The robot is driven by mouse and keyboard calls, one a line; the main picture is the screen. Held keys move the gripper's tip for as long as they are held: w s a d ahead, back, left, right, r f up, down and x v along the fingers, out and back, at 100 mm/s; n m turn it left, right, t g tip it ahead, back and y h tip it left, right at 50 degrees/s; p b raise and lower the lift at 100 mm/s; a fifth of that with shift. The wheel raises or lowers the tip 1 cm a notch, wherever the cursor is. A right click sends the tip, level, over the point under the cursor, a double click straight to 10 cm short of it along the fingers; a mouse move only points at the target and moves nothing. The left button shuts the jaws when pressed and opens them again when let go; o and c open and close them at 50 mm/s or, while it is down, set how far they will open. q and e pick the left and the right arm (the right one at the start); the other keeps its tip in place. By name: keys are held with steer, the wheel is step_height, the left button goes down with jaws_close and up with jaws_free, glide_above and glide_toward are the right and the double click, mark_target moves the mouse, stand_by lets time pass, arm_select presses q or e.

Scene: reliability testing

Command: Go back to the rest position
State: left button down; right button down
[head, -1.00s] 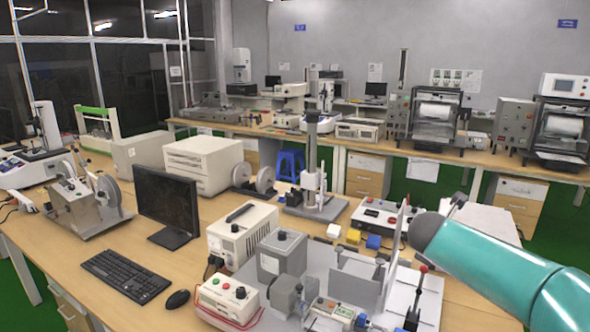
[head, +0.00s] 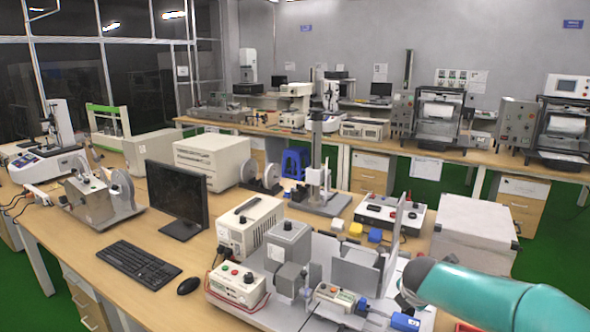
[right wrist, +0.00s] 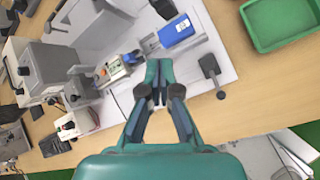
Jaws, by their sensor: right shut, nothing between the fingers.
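My right gripper (right wrist: 160,80) is in the right wrist view, with its teal and dark fingers brought together at the tips and nothing between them. It hangs above the front edge of the test rig's pale base plate. In the head view my right arm's teal link comes in at the lower right, and its gripper is cut off or hidden there. My left gripper and left arm are in neither view.
A rig with grey blocks and a blue part (right wrist: 176,31) lies close to the right gripper. A green tray (right wrist: 305,43) sits to its right. A monitor (head: 176,196), keyboard (head: 138,264) and instruments crowd the bench. Bare wood lies along the front edge.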

steer(key=s+a+f+m+g+y, duration=0.1)
steer(key=s+a+f+m+y, duration=0.1)
steer(key=f, duration=0.5)
steer(key=s+a+f+m+g+y, duration=0.1)
steer(key=s+a+f+m+g, duration=0.1)
steer(key=s+a+f+m, duration=0.2)
steer(key=s+a+f+m+g+y, duration=0.1)
steer(key=s+a+f, duration=0.4)
steer(key=f, duration=0.6)
steer(key=shift+s+f+m+y, duration=0.2)
steer(key=shift+s+m+y, duration=0.6)
steer(key=shift+s+m, duration=0.35)
steer(key=s+a+f+m+g, duration=0.1)
steer(key=s+a+f+m, duration=0.1)
steer(key=s+f+m, duration=0.3)
steer(key=s+a+f+m+g+y, duration=0.1)
steer(key=s+f+m, duration=0.4)
steer(key=s+m, duration=0.6)
steer(key=s, duration=0.5)
steer(key=shift+a+f+m+g+y, duration=0.2)
steer(key=shift+a+m+g+y, duration=0.1)
steer(key=shift+a+m+g, duration=0.1)
